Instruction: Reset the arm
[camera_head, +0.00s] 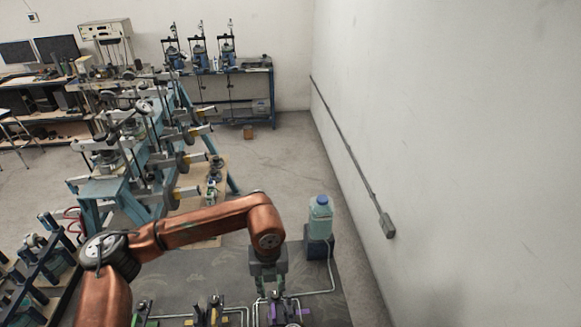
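My copper-coloured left arm reaches in from the lower left and bends down at its wrist. My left gripper (271,289) points down, close above or beside a small device with purple parts (289,309) at the bottom of the picture. Its two fingers look apart, and I see nothing held between them. Whether it touches the device is not clear. The blue lever frames (150,165), with their lever arms and dark weights, stand behind my arm on the left. My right gripper is not in view.
A teal bottle (320,219) stands on a dark box (320,247) right of my gripper. Small devices with yellow parts (208,315) and thin tubes lie on the dark mat (185,283). A conduit (352,158) runs along the right wall. Floor beyond the bottle is clear.

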